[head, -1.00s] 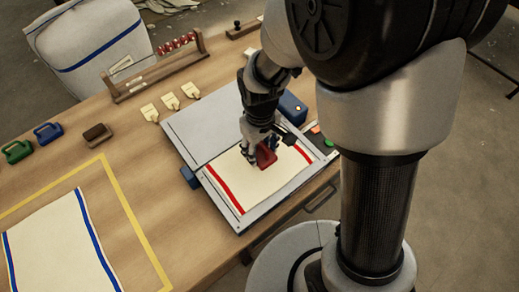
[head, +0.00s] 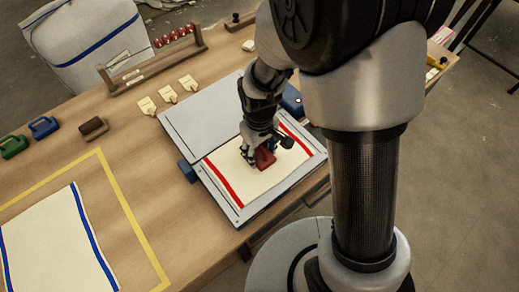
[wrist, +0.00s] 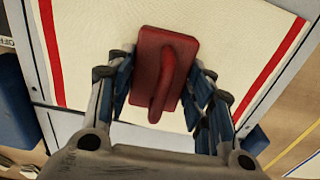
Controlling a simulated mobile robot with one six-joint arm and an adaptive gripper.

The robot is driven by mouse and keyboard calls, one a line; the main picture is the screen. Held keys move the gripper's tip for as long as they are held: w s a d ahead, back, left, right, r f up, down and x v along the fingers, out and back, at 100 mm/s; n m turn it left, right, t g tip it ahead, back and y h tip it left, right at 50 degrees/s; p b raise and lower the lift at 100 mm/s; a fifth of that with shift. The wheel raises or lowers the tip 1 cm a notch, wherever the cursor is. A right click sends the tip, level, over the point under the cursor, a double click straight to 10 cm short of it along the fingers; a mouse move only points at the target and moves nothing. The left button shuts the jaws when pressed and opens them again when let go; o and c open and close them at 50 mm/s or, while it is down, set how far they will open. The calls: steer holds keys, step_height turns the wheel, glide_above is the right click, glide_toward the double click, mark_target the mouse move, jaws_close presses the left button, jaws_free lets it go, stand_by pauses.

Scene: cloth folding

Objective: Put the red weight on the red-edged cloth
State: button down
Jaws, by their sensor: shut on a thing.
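The red weight (head: 264,157) is a small block with a handle on top. It also shows in the wrist view (wrist: 164,70), between the two fingers of my gripper (wrist: 163,98). My gripper (head: 255,158) is shut on it. The red-edged cloth (head: 234,173) is cream with a red stripe near two opposite edges. It lies flat on the grey board, and the weight is over its middle, between the stripes. I cannot tell whether the weight's base touches the cloth. In the wrist view the cloth (wrist: 90,35) spreads around the weight.
The cloth lies on a hinged-looking grey board (head: 205,118) with a blue block (head: 187,171) at its left side. A blue-edged cloth (head: 58,245) lies inside a yellow outline. Green (head: 14,146), blue (head: 44,127) and brown (head: 94,128) weights stand at the left.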

mark_target(260, 146)
steer(key=shift+s+f+b, duration=0.2)
steer(key=shift+f+b, duration=0.1)
steer(key=shift+f, duration=0.3)
steer(key=c, duration=1.2)
jaws_free()
steer(key=shift+d, duration=0.1)
steer(key=shift+c, duration=0.2)
steer(key=o, duration=0.5)
steer(key=shift+w+r, duration=0.1)
steer(key=shift+r+p, duration=0.25)
steer(key=shift+p, duration=0.05)
step_height(260, 146, up, 13)
steer(key=p, duration=0.4)
steer(key=shift+w+p, duration=0.1)
steer(key=shift+p, duration=0.25)
